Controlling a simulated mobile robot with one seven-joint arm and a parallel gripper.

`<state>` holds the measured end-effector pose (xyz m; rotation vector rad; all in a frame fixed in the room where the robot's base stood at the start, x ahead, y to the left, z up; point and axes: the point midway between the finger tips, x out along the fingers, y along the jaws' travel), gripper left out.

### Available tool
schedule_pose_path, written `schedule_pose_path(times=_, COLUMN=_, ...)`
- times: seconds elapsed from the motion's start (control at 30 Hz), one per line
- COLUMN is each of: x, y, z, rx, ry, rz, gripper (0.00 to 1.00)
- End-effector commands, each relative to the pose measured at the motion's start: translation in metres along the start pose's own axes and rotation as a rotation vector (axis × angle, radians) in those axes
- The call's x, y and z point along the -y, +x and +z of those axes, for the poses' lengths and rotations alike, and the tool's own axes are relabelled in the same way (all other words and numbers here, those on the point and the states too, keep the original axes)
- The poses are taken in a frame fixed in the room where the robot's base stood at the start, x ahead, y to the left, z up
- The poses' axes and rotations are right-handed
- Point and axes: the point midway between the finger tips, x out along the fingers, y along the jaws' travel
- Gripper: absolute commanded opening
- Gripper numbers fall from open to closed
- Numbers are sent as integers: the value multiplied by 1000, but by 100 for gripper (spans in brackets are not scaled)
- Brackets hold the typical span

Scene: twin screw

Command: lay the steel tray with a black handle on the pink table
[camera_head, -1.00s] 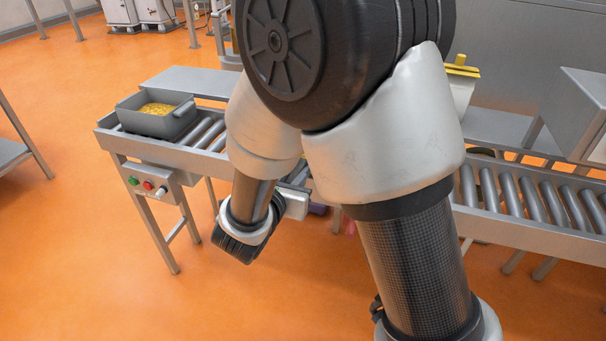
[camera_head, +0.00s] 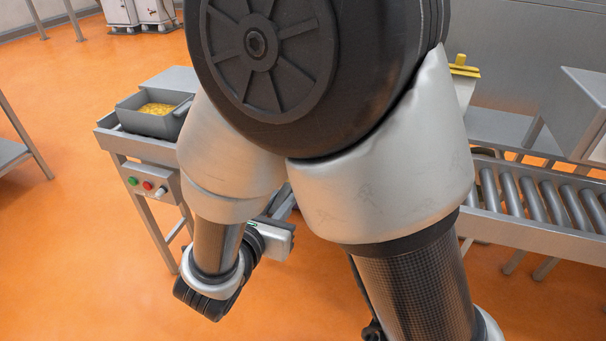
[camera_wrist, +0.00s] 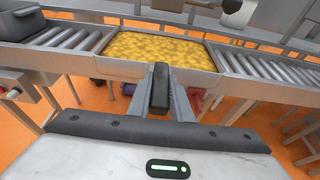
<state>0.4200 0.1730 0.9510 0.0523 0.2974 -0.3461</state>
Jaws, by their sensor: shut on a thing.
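The steel tray (camera_wrist: 118,70) shows at the top middle of the wrist view, wide and shallow, with yellow pieces in it. Its black handle (camera_wrist: 160,76) points toward me. My gripper (camera_wrist: 161,100) is shut on this handle, with grey fingers on both sides. The tray lies across the line of the conveyor; I cannot tell whether it touches it. In the head view my arm hides the tray, and only the housing of my gripper (camera_head: 275,240) shows. I cannot make out the pink table in either view.
A roller conveyor (camera_head: 541,206) runs behind my arm. A grey bin (camera_head: 150,124) of yellow pieces stands on its left end, above a button box (camera_head: 150,184). A steel cabinet (camera_head: 585,115) stands at right. Orange floor is clear at front left.

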Motion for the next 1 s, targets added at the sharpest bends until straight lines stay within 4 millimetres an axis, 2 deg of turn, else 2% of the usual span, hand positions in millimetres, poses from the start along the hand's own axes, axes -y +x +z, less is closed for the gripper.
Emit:
schedule_pose_path(times=0.63, x=-1, y=-69, z=-20, rx=4, ry=1, rz=3, gripper=0)
schedule_pose_path(times=1.0, x=0, y=-75, z=-22, rx=4, ry=1, rz=0, gripper=0)
